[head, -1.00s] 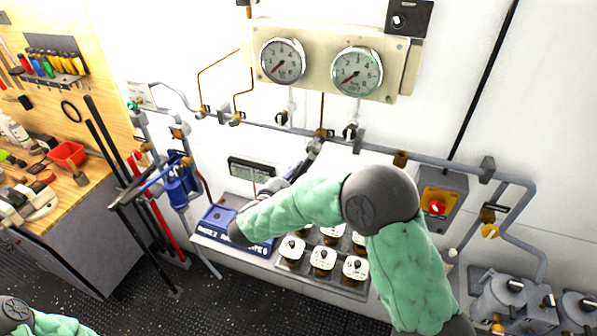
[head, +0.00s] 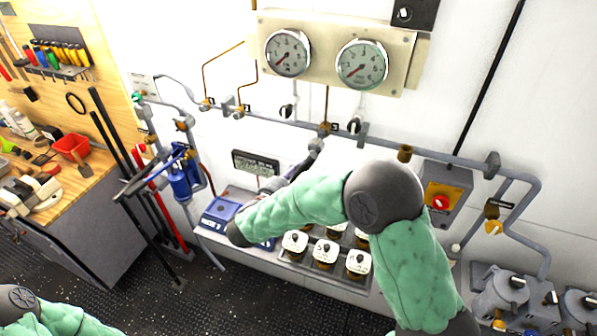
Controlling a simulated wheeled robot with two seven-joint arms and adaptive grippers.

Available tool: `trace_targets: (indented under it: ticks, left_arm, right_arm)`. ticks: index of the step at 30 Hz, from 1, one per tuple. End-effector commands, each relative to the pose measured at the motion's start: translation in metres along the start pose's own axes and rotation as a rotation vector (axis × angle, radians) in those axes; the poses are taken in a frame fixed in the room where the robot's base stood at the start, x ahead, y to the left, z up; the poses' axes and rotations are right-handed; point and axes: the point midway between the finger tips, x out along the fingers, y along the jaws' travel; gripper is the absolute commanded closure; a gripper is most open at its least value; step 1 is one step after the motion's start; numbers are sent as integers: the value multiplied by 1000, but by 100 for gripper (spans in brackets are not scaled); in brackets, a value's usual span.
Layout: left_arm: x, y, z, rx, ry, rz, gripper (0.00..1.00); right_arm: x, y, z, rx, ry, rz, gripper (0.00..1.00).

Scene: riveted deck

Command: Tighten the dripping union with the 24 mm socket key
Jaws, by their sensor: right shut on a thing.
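My right gripper (head: 298,167) is partly hidden by my own arm, just in front of the wall. It is shut on a slim grey tool, likely the socket key (head: 316,147), whose head points up at the pipe. The head is just below a brass union (head: 324,129) on the grey horizontal pipe; I cannot tell if they touch. Other brass unions sit along this pipe, one at the right (head: 405,153) and one at the left (head: 208,104). No drip can be made out. My left arm shows only at the bottom left; its gripper is out of view.
Two round gauges (head: 287,53) hang above the pipe. Below it are a dark display (head: 255,162), a blue scale (head: 221,212) and several white-topped jars (head: 325,251) on a shelf. A workbench (head: 83,195) stands left, a yellow switch box (head: 442,197) right.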

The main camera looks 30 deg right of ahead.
Motion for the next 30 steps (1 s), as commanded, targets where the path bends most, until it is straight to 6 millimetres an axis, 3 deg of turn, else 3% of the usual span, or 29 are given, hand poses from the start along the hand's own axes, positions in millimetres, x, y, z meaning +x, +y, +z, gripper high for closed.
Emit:
trace_targets:
  ticks: [30]
  left_arm:
    - [-2, 1, 0, 0, 0, 0, 30]
  right_arm:
    - [-98, -17, 1, 1, 0, 4, 100]
